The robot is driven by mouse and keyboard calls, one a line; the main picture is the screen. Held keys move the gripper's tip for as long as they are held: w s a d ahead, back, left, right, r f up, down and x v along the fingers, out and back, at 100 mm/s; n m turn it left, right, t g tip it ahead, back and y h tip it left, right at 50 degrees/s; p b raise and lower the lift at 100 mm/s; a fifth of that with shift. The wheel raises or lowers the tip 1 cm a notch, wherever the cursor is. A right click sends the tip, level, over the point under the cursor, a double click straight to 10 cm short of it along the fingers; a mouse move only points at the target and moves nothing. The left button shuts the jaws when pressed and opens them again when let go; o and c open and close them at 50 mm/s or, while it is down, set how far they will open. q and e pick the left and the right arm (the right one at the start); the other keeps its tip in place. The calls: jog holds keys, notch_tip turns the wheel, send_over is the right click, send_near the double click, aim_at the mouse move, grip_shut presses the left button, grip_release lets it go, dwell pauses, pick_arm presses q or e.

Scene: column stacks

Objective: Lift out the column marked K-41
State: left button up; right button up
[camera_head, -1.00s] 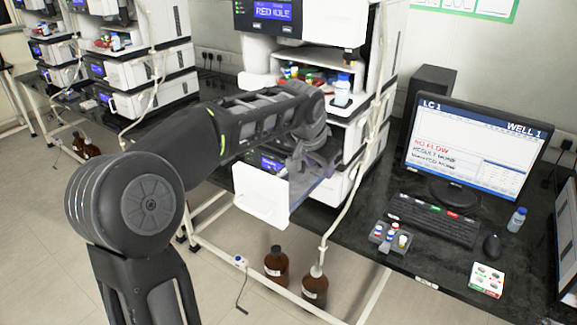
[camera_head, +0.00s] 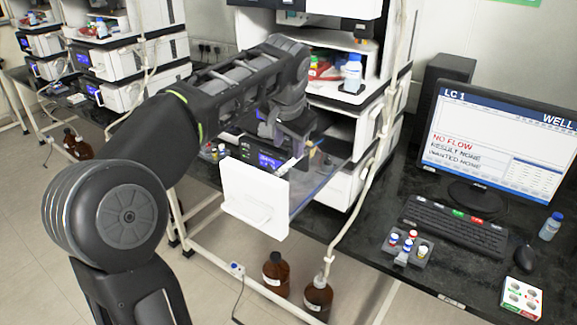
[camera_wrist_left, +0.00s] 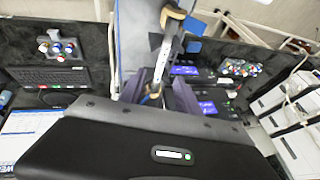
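A slim column (camera_wrist_left: 170,50) with tan end fittings shows in the wrist view, running up from between the fingers of my left gripper (camera_wrist_left: 160,88). Its marking is not readable. In the head view my left gripper (camera_head: 294,148) points down at the open drawer (camera_head: 254,200), near the drawer's upper rim. A pale piece of the column (camera_head: 287,166) shows just below the fingers, tilted. The fingers appear closed on it, though the arm hides part of the grip. My right gripper is not in view.
The drawer has a white front and see-through side. Brown bottles (camera_head: 276,272) stand on the floor below. A cable hangs right of the drawer. A monitor (camera_head: 500,150), keyboard (camera_head: 455,227) and small vial rack (camera_head: 405,248) stand on the black bench at right.

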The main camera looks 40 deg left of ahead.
aim_at(289, 163)
pick_arm(q)
jog(key=shift+x, duration=1.4)
jog(key=shift+p+x, duration=0.45)
jog(key=shift+x, duration=2.2)
jog(key=shift+a, duration=0.1)
grip_shut()
jog(key=shift+r, duration=0.1)
